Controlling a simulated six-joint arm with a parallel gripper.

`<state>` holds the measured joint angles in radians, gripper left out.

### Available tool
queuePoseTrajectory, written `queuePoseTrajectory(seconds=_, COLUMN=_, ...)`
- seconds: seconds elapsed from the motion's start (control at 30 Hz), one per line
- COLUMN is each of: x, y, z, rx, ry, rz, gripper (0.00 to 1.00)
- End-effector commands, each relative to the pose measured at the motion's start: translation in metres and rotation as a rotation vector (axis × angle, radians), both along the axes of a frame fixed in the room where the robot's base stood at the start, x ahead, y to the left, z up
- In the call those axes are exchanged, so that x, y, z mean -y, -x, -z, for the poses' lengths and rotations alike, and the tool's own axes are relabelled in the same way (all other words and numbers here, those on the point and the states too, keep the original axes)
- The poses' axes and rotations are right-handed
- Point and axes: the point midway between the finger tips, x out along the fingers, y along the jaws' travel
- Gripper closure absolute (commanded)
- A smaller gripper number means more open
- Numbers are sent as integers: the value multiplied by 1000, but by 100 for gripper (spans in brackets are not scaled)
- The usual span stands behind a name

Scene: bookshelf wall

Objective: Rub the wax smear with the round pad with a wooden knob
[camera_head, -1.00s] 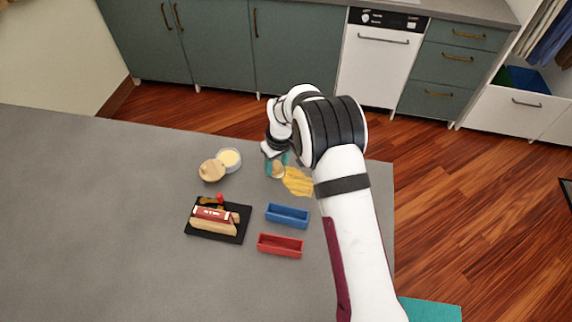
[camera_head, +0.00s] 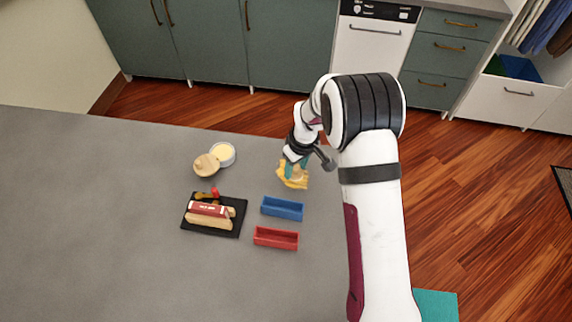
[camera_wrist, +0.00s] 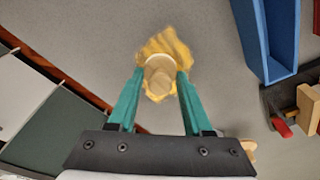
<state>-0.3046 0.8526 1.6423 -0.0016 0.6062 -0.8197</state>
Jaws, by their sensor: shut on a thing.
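The wax smear (camera_head: 291,184) is a yellow patch on the grey table, partly hidden under my gripper (camera_head: 295,170). In the wrist view, the yellow smear (camera_wrist: 168,44) shows around and beyond the held pad. My gripper (camera_wrist: 160,77) has its teal fingers shut on the pale wooden knob of the round pad (camera_wrist: 158,77). The pad is over the smear. Its underside is hidden, so I cannot tell whether it touches the table.
A blue tray (camera_head: 282,214) and a red tray (camera_head: 276,244) stand in front of the smear. A black board (camera_head: 230,232) with a brush and a red-topped item lies left of them. An open tin (camera_head: 233,155) and wooden lid (camera_head: 206,165) are behind. The left table is clear.

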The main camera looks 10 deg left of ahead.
Motion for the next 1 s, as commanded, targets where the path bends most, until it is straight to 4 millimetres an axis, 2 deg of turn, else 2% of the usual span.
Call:
queuePoseTrajectory(seconds=0.47, x=43, y=0, z=0, rx=0, ry=0, rz=2, gripper=94)
queuePoseTrajectory(seconds=0.7, x=43, y=22, z=0, rx=-1, ry=-1, rz=0, gripper=94)
queuePoseTrajectory(seconds=1.0, x=15, y=21, z=0, rx=1, ry=0, rz=-3, gripper=94)
